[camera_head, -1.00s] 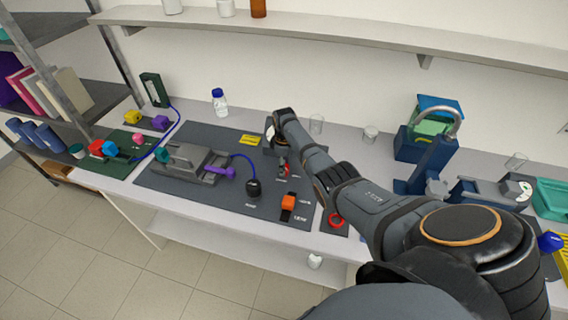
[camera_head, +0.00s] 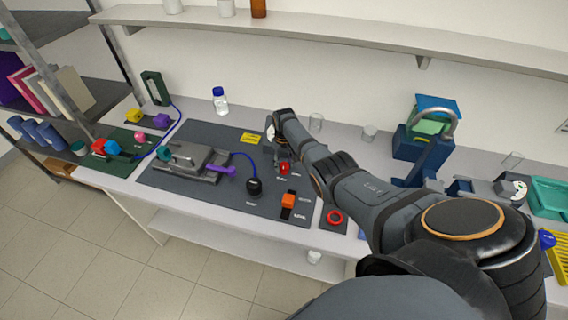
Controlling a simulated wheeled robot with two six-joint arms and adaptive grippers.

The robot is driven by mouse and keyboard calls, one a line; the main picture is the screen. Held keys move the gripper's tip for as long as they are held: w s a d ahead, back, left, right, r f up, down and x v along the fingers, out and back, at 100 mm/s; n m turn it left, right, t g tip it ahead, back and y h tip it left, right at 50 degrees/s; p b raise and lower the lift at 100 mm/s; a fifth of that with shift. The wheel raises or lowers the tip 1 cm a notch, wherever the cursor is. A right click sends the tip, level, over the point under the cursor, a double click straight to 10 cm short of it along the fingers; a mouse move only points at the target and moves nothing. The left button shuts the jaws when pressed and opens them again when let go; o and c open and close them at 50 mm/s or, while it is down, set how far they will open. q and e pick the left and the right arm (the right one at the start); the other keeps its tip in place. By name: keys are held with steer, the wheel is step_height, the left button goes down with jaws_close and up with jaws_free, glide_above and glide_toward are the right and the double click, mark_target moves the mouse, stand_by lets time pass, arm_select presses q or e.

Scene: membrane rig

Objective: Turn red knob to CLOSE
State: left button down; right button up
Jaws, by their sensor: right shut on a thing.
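The red knob (camera_head: 283,168) sits on the dark grey mat (camera_head: 228,198) on the bench, near its right end. My right arm reaches in from the lower right. My right gripper (camera_head: 281,160) points down at the knob and is shut on it. The fingers are small and partly hidden by my wrist, so the knob's exact angle cannot be made out. White lettering lies on the mat beside the knob, too small to read. My left gripper is not in view.
An orange switch (camera_head: 288,201) and a black bulb (camera_head: 254,187) are in front of the knob. A grey clamp rig (camera_head: 190,160) with a purple handle stands to the left. A red ring (camera_head: 335,217) lies to the right. A blue press (camera_head: 415,150) stands farther right.

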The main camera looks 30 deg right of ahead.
mark_target(284, 165)
steer(key=shift+w+r+m, duration=0.1)
steer(key=shift+r+m, duration=0.05)
steer(key=shift+m, duration=0.45)
steer(key=o, duration=1.1)
steer(key=shift+c, duration=0.2)
steer(key=shift+o, duration=0.4)
step_height(284, 165, up, 12)
